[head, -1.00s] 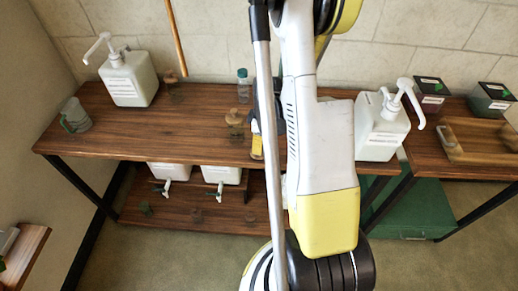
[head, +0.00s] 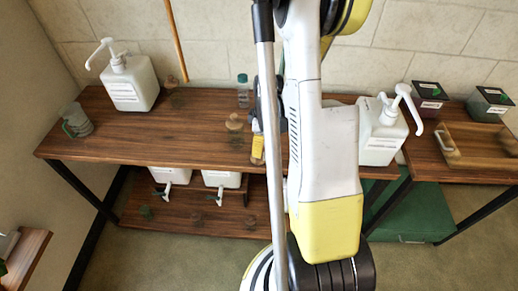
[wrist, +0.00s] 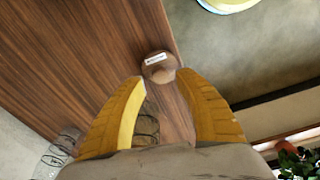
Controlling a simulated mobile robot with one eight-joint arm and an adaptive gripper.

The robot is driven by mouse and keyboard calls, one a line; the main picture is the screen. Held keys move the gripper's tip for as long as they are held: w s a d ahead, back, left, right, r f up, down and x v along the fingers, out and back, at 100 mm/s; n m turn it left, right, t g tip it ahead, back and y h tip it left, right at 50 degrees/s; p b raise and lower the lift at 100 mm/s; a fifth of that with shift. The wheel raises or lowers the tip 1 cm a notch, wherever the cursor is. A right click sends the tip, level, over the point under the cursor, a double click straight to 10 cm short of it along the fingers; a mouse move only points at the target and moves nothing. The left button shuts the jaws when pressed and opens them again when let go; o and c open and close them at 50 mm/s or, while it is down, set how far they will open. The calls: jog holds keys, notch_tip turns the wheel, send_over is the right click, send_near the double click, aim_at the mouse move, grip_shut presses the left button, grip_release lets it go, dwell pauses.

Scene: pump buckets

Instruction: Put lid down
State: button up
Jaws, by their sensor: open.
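In the wrist view, a small round brown piece with a white label (wrist: 160,67), which looks like the lid, rests on the wooden table (wrist: 75,60) near its edge. My gripper (wrist: 160,82) is open, its yellow fingers spread behind and to either side of this piece, with a gap between. I cannot tell whether either finger touches it. In the head view, my arm hides most of the gripper; a small yellow part (head: 257,148) shows left of the arm. A brown round piece (head: 236,121) sits on the table (head: 170,130) nearby.
White pump bottles stand at the table's back left (head: 129,83) and right (head: 382,132). A clear jug (head: 75,120) is at the left end, a small bottle (head: 243,90) at the back. White containers with taps are below. The middle left of the table is clear.

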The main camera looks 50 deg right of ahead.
notch_tip(320, 180, up, 9)
jog(key=p, duration=0.3)
jog(key=a+r+m+t+h, duration=0.1)
jog(key=a+r+m+t, duration=0.1)
jog(key=a+r, duration=0.9)
jog(key=s+a+r+m+t, duration=0.2)
jog(key=a+r, duration=0.1)
jog(key=a, duration=0.4)
jog(key=s+a+r+m+t, duration=0.1)
jog(key=s+a+r+t, duration=0.1)
jog(key=a, duration=0.5)
notch_tip(320, 180, up, 2)
jog(key=shift+s+a+m+y, duration=0.3)
jog(key=shift+s+a+m, duration=0.1)
jog(key=shift+s, duration=0.25)
